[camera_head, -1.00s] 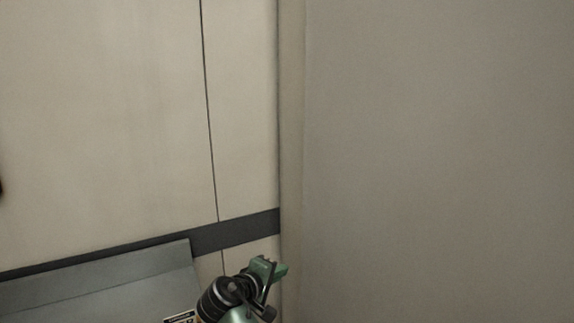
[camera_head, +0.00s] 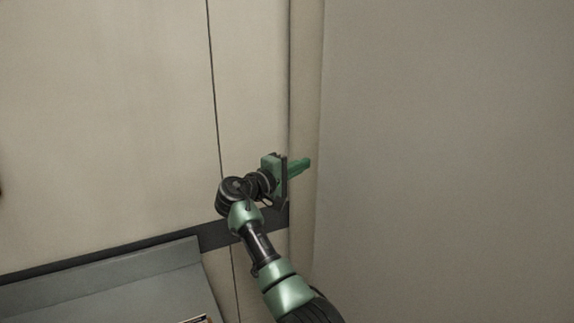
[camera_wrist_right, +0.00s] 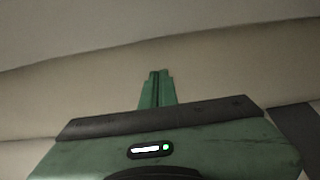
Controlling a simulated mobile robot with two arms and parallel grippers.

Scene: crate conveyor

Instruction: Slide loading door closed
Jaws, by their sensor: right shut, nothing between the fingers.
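A large plain grey-beige panel (camera_head: 450,160) fills the right half of the head view. It looks like the loading door, with a paler upright edge (camera_head: 306,80) on its left side. My right gripper (camera_head: 307,164) is shut and empty, its green fingers pointing right across that pale edge. I cannot tell whether they touch it. In the right wrist view the shut fingers (camera_wrist_right: 158,76) stand in front of a beige band (camera_wrist_right: 230,65). No handle is seen. My left gripper is not in view.
A beige panelled wall (camera_head: 110,110) with a thin upright seam and a dark horizontal stripe (camera_head: 110,253) stands at left. A grey sloped surface (camera_head: 110,285) lies at the lower left, beside my right arm.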

